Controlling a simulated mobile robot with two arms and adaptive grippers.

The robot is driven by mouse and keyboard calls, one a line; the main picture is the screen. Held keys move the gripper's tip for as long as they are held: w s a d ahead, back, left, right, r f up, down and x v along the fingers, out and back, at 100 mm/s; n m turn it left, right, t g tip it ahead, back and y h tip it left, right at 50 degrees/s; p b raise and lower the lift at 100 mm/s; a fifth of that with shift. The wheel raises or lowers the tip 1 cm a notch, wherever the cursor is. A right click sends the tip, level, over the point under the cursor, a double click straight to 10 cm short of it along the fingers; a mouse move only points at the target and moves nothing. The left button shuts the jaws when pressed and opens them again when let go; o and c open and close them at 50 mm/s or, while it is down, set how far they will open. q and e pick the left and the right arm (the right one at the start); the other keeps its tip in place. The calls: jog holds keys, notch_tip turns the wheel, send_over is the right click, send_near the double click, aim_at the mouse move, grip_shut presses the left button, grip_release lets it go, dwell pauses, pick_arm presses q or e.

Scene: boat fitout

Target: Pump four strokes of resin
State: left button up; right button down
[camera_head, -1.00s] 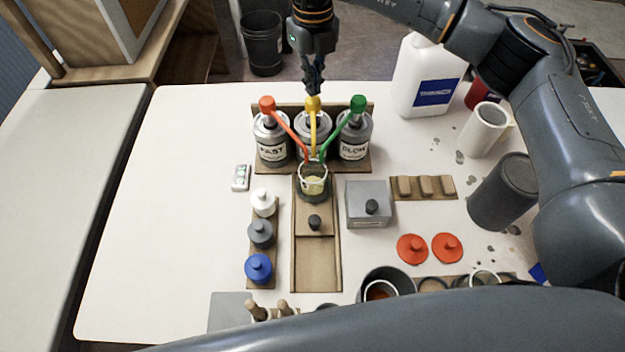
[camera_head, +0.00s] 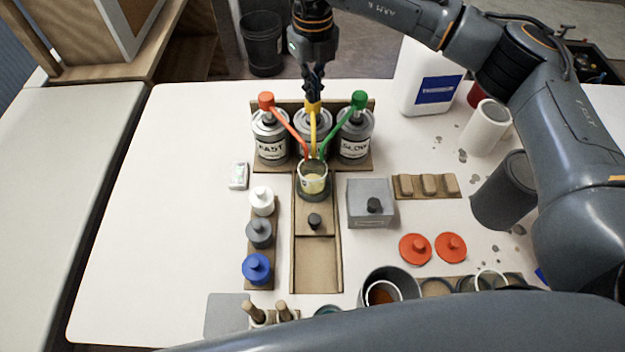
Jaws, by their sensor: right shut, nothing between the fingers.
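Three pump cans stand in a wooden rack at the back of the table. The left can marked FAST (camera_head: 270,148) has a red pump (camera_head: 266,100). The middle can (camera_head: 322,146) has a yellow pump (camera_head: 313,108). The right can marked SLOW (camera_head: 354,147) has a green pump (camera_head: 359,100). All three spouts lead to a clear cup (camera_head: 313,180) with some yellowish liquid, on a dark round base on the wooden slide. My right gripper (camera_head: 313,96) is shut and empty, pointing down at the yellow pump head, apparently touching it. My left gripper is not in view.
White, grey and blue (camera_head: 257,267) knobbed pieces stand in a row left of the slide (camera_head: 316,265). A grey box (camera_head: 369,204), two red lids (camera_head: 415,248) and a dark cylinder (camera_head: 503,190) are to the right. A white jug (camera_head: 430,80) stands behind. The table's left part is clear.

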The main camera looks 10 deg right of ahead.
jog(key=shift+f+b, duration=0.45)
jog(key=shift+f, duration=0.35)
jog(key=shift+r, duration=0.2)
jog(key=shift+r+p, duration=1.3)
jog(key=shift+r, duration=0.8)
jog(key=shift+f, duration=0.2)
